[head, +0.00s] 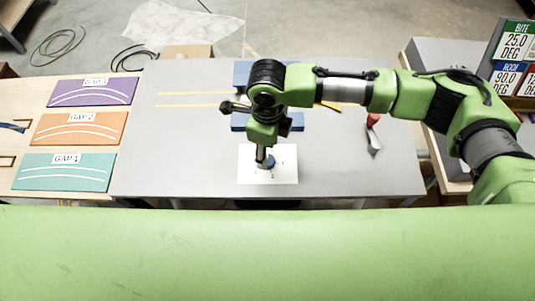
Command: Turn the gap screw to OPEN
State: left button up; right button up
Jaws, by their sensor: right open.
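The card has small dark marks, too small to read, so I cannot tell which way the knob is set. My right gripper (262,158) points down over the card, right at the knob, and is open. It partly hides the knob, and I cannot tell whether the fingers touch it. My left gripper is not in view.
Purple, orange (78,129) and teal (64,172) gap panels lie at left. Blue blocks (240,122) stand behind the card, partly behind my arm. A red-handled tool (373,135) lies at right. A sign (514,62) reads 25.0 and 90.0 DEG.

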aim_at(268, 159)
notch_tip(268, 159, up, 7)
dwell(0.3)
dwell(0.5)
